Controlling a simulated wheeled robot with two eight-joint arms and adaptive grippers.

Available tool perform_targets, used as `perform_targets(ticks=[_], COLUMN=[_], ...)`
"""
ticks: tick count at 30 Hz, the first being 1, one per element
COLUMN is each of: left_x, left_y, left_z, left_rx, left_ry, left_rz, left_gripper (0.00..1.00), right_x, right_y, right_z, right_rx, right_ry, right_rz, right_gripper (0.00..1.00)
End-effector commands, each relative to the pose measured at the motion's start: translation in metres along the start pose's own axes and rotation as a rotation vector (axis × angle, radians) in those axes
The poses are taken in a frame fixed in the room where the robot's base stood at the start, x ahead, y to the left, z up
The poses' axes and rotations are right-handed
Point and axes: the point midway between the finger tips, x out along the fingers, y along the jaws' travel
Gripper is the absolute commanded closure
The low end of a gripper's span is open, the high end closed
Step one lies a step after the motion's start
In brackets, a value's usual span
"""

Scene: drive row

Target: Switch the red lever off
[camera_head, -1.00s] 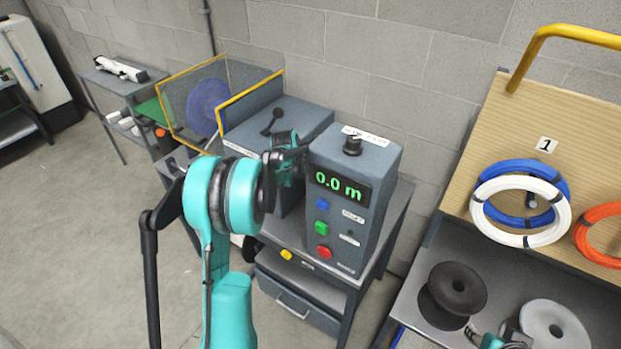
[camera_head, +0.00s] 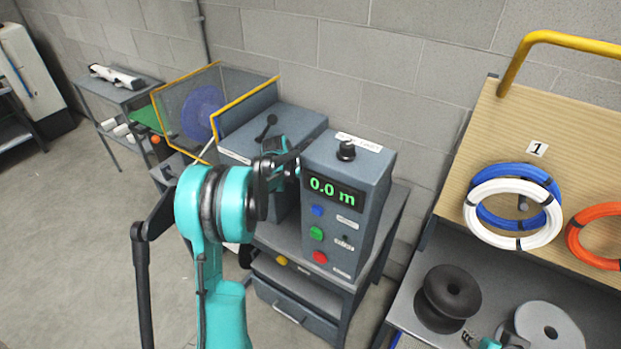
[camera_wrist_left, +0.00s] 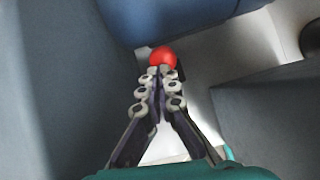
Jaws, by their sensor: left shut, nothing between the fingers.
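The red lever shows as a round red knob (camera_wrist_left: 163,57) in the left wrist view, in the gap between grey-blue housings; its shaft is hidden. My left gripper (camera_wrist_left: 160,74) is shut and empty, its fingertips right at the knob's near side. I cannot tell whether they touch it. In the head view my teal left arm reaches between the grey machine (camera_head: 293,122) and the display box (camera_head: 377,198), which reads 0.0 m; the lever and the fingertips are hidden there. A small teal and dark piece, probably of my right arm, shows at the bottom right edge.
The display box has blue, green and red buttons and a black top knob (camera_head: 346,150). A yellow-framed guard (camera_head: 184,75) stands behind left. At right, a board (camera_head: 545,110) holds cable coils above a shelf with spools (camera_head: 449,296). Floor at left is clear.

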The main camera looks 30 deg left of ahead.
Motion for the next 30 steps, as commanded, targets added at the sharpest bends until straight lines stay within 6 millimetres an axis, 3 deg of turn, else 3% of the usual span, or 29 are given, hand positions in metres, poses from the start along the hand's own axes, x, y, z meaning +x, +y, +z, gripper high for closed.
perform_targets(ticks=[2,9,15,30], left_x=[-0.014,-0.057,-0.081,-0.089], left_y=[0.007,0.011,0.013,0.014], left_z=[-0.005,0.031,0.051,0.059], left_rx=[-0.001,0.003,0.003,0.003], left_ry=[0.000,0.001,0.001,0.001], left_rz=[0.000,-0.002,-0.002,-0.002], left_gripper=[1.00,1.00,1.00,1.00], right_x=[-0.004,-0.016,-0.021,-0.022], right_y=[0.000,0.000,0.000,0.000], right_z=[-0.003,-0.011,-0.015,-0.016], right_rx=[0.000,0.000,0.000,0.000], right_ry=[0.000,0.000,0.000,0.000], right_rz=[0.000,0.000,0.000,0.000], right_gripper=[0.60,0.60,0.60,0.60])
